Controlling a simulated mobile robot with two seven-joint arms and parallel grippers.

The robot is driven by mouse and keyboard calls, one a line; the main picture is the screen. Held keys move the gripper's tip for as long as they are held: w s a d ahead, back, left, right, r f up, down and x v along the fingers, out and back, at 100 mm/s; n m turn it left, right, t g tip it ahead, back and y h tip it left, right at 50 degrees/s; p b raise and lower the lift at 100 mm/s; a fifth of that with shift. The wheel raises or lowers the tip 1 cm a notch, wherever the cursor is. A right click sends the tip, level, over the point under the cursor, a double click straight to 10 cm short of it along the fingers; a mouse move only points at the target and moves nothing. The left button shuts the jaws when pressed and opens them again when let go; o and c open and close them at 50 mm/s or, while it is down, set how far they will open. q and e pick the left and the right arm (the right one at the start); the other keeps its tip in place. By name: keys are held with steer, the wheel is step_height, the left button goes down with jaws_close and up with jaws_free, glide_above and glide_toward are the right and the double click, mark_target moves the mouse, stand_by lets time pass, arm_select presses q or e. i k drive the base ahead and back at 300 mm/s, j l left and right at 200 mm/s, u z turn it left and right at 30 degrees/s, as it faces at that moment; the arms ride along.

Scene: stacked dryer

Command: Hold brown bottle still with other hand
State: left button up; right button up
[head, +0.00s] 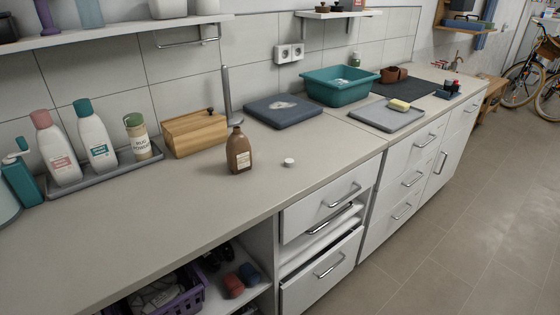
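The brown bottle (238,153) stands upright on the grey counter (190,205), with a pale label on its front. A small white cap (289,162) lies on the counter to the right of the bottle, apart from it. Nothing touches the bottle's front or sides that I can see. Neither of my grippers shows in the head view.
A wooden box (195,133) stands behind the bottle to the left. A grey tray (105,170) with white bottles is further left. A dark folded pad (283,111), teal basin (340,85) and grey tray with sponge (387,115) are to the right. Counter in front is clear.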

mark_target(238, 147)
steer(key=i+l, duration=0.7)
steer(key=l, duration=0.25)
steer(key=i+l, duration=0.35)
steer(key=l+u, duration=0.1)
steer(key=u, duration=1.7)
